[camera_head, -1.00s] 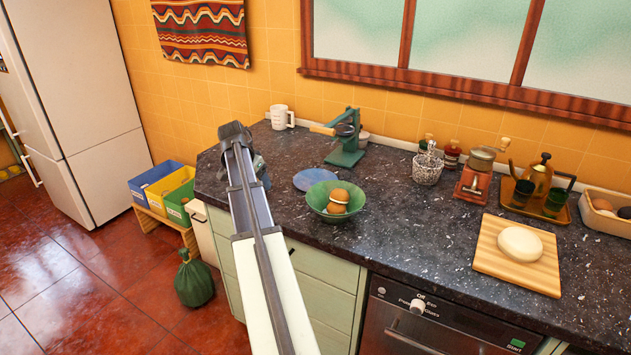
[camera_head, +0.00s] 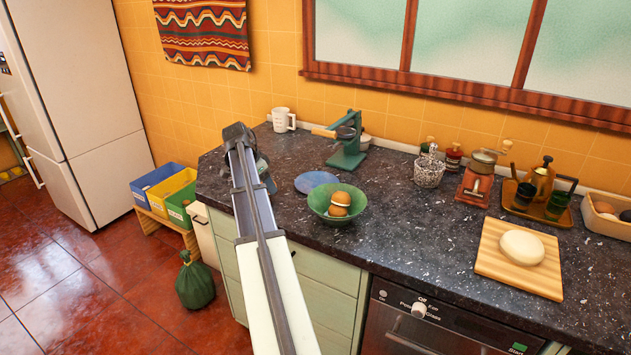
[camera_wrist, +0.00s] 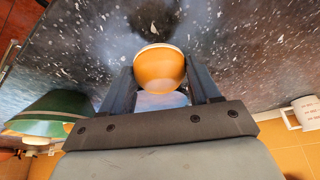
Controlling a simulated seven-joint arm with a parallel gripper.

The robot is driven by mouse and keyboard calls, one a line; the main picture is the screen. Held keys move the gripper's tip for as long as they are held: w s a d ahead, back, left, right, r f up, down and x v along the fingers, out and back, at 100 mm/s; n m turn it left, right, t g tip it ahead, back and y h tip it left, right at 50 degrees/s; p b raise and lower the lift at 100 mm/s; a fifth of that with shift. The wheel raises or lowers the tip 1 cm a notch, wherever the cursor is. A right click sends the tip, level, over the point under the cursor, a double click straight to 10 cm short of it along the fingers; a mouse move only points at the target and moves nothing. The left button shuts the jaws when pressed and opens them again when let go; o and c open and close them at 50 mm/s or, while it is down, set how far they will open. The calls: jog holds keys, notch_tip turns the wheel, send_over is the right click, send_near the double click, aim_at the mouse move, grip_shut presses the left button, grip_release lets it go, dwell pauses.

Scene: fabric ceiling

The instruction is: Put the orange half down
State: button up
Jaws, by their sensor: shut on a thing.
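My gripper (camera_wrist: 160,88) is shut on an orange half (camera_wrist: 160,68) in the wrist view, with one dark finger on each side of it. The orange half is close over the dark speckled counter; I cannot tell whether it touches. In the head view my gripper (camera_head: 262,172) is over the counter's left end, mostly hidden behind my arm, and the held half does not show. A green bowl (camera_head: 320,200) with orange halves (camera_head: 340,204) in it stands to its right. The bowl also shows at the left of the wrist view (camera_wrist: 55,112).
A blue plate (camera_head: 312,181) lies behind the bowl. A green juicer (camera_head: 347,150) and a white mug (camera_head: 283,119) stand farther back. A board (camera_head: 490,263) with a pale round lump is at the right. The counter (camera_head: 410,235) between bowl and board is clear.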

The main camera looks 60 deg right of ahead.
send_near(313, 177)
jog(key=f, duration=0.4)
jog(key=shift+w+a, duration=0.25)
jog(key=shift+a, duration=0.15)
jog(key=d, duration=0.1)
jog(key=s+d, duration=0.1)
jog(key=d, duration=0.1)
jog(key=shift+s+d, duration=0.2)
jog(key=shift+d, duration=0.05)
jog(key=shift+a+f, duration=0.2)
jog(key=shift+f, duration=0.55)
jog(key=shift+f, duration=0.1)
jog(key=o, duration=1.2)
jog(key=shift+c, duration=0.2)
jog(key=v, duration=1.2)
